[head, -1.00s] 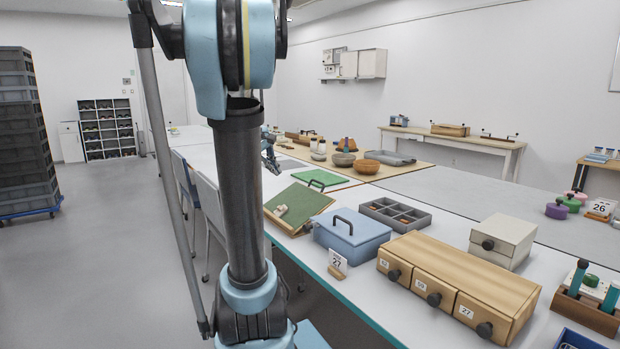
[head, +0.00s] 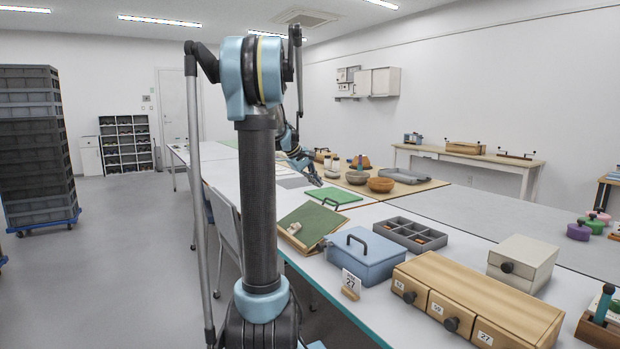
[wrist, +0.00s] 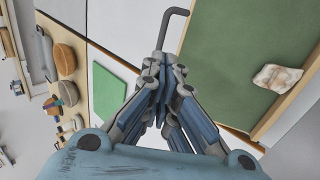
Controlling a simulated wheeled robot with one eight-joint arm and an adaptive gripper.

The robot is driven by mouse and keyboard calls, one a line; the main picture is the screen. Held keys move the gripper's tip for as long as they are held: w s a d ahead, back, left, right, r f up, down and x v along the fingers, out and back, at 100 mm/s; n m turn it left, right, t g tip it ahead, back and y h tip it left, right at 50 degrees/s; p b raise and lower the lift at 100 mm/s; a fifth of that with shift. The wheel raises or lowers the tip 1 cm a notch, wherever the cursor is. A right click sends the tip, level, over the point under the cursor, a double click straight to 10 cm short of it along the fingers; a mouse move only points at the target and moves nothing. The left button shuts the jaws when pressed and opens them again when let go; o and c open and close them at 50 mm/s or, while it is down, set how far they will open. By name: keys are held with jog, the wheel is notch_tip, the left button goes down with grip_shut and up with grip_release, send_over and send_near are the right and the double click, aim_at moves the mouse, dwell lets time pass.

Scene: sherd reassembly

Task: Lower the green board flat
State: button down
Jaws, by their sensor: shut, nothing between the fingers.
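The green board (head: 312,226) stands tilted on the white table in the head view, in a wooden frame. A dark bar handle (head: 333,204) shows at its upper edge. In the wrist view the board (wrist: 232,55) fills the right side, with a pale sherd (wrist: 278,78) on it. The grey handle (wrist: 172,25) stands out from its left edge, its lower part passing behind my fingers. My gripper (wrist: 160,62) is shut and empty, its tips close to the handle; contact cannot be told. In the head view my gripper (head: 316,180) is beyond the board.
A flat green mat (head: 335,197) lies behind the board. A blue lidded box (head: 366,262), a grey divided tray (head: 411,237) and a wooden drawer unit (head: 480,300) stand to its right. Bowls (head: 380,184) sit farther back. A chair (head: 226,215) is at the table's left side.

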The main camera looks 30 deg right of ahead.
jog(key=x, duration=0.7)
jog(key=shift+d+f, duration=0.15)
jog(key=shift+f, duration=0.05)
